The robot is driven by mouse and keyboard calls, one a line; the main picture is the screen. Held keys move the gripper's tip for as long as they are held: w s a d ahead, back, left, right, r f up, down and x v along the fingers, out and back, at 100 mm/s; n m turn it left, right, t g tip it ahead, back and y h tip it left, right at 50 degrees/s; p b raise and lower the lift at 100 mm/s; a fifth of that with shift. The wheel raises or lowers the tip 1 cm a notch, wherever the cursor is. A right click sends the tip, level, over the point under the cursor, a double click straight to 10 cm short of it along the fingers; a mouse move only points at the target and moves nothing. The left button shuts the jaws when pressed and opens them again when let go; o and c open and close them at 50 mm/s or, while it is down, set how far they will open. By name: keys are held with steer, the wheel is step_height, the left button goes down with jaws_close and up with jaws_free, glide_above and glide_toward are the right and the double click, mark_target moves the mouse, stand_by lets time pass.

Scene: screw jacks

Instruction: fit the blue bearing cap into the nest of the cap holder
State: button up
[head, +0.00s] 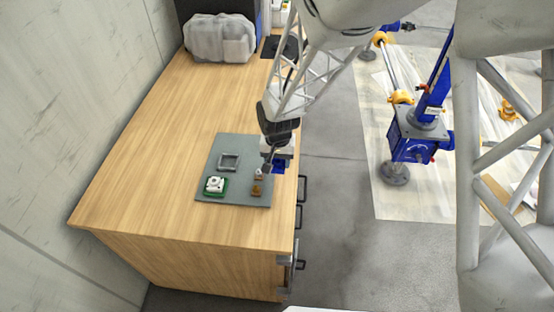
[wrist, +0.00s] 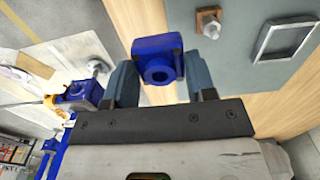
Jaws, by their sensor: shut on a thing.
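The blue bearing cap (wrist: 152,48) is held between the two fingers of my gripper (wrist: 161,76) in the wrist view. It is a square blue block with a round collar and a hole facing the camera. In the head view the cap (head: 279,168) and my gripper (head: 272,163) are at the right edge of the grey mat. A grey square frame with an open middle, which looks like the cap holder (head: 220,167), lies on the mat to the left of my gripper. The frame (wrist: 262,44) also shows at the upper right in the wrist view, apart from the cap.
The grey mat (head: 232,146) lies on a wooden bench (head: 140,165). On it are a white part on a green base (head: 214,186) and a small brown block (head: 256,190). A grey wrapped bundle (head: 220,38) sits at the far end. Blue screw jacks (head: 415,137) stand right of the bench.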

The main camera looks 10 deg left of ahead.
steer(key=s+a, duration=0.2)
steer(key=s, duration=0.1)
steer(key=s+a, duration=0.5)
steer(key=s, duration=0.1)
steer(key=shift+a+r, duration=0.15)
steer(key=shift+a, duration=0.25)
steer(key=w+a, duration=0.3)
steer(key=w, duration=0.1)
steer(key=w+a+f, duration=0.1)
steer(key=w+a, duration=0.2)
steer(key=w, duration=0.1)
steer(key=w+a, duration=0.3)
steer(key=w, duration=0.2)
steer(key=shift+w+a+f, duration=0.1)
steer(key=shift+f, duration=0.15)
stand_by(0.3)
steer(key=shift+f, duration=1.75)
steer(key=shift+f, duration=0.15)
